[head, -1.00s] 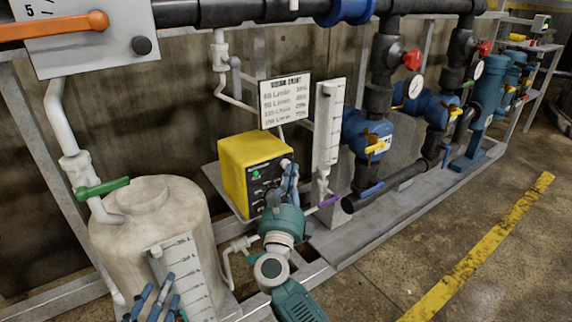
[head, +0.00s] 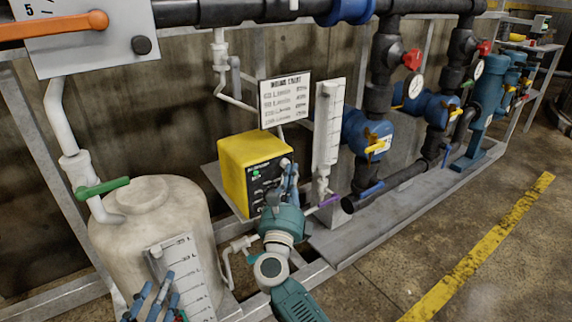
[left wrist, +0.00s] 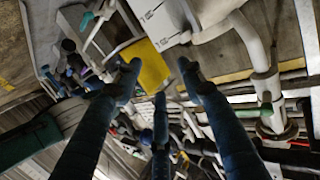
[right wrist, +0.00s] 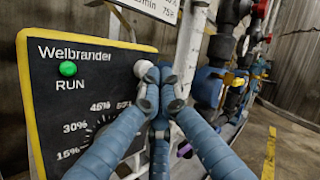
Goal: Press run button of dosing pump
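The dosing pump (head: 232,172) is a yellow box with a black front panel, and it shows in the right wrist view (right wrist: 85,105). A bright green round RUN element (right wrist: 68,68) is at the panel's upper left, with RUN printed below it. A pale round knob (right wrist: 143,70) is at the panel's upper right, partly behind my right fingers. My right gripper (right wrist: 162,75) has its fingertips drawn together at that knob, right of the green element; I cannot tell whether they touch it. My left gripper (head: 152,298) is spread open and empty near the white tank; the left wrist view shows its fingers (left wrist: 160,85).
The white tank (head: 150,225) with a green-handled valve (head: 102,186) stands left of the pump. A clear graduated column (head: 328,125) and a printed chart (head: 285,100) are behind it. Pipes and blue valves (head: 370,135) line the right. Open floor lies at the lower right.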

